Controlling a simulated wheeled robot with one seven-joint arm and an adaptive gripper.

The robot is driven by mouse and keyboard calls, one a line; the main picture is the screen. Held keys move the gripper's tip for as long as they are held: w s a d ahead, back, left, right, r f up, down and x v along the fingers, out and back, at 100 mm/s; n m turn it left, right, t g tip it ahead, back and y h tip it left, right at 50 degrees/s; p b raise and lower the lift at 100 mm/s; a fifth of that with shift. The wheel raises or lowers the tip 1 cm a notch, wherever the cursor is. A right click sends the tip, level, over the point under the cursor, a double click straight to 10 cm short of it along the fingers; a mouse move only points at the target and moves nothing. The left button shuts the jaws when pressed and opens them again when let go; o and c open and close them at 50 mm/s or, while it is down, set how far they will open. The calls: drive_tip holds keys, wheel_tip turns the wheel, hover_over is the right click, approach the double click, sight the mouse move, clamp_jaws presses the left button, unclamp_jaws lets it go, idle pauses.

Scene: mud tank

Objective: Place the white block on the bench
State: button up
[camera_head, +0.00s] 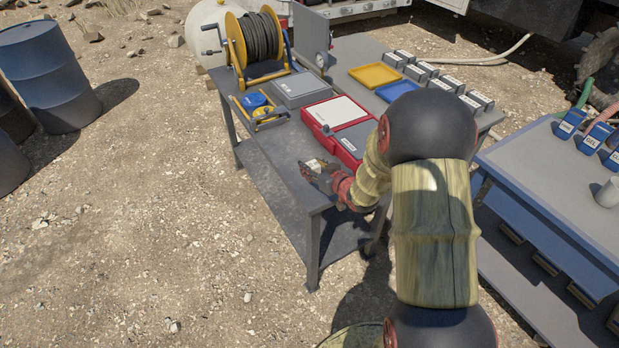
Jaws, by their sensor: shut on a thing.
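The grey bench (283,146) stands in the middle, with its front left corner towards me. My gripper (311,168) is low at the bench's near end, close over or at its top. It is shut on a small pale thing that looks like the white block (316,163). The fingers and wrist hide most of the block. I cannot tell whether the block touches the bench top.
An open red case (312,124) lies just behind my gripper. A grey box (299,89), a cable reel (258,38), a yellow tray (376,75) and a blue tray (396,91) stand farther back. Bare bench top shows left of my gripper. A second table (560,190) is at right.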

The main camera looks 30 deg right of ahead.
drive_tip(key=b, duration=0.2)
hover_over(310, 182)
wheel_tip(310, 182, down, 6)
drive_tip(key=shift+s+a+r, duration=0.15)
drive_tip(key=shift+r, duration=0.1)
wheel_tip(310, 182, down, 3)
drive_tip(key=shift+f+b, duration=0.2)
drive_tip(key=shift+b, duration=0.65)
drive_tip(key=shift+r, duration=0.1)
drive_tip(key=o, duration=0.6)
drive_tip(key=shift+f, duration=0.2)
drive_tip(key=o, duration=0.4)
drive_tip(key=shift+o, duration=0.5)
drive_tip(key=shift+r, duration=0.1)
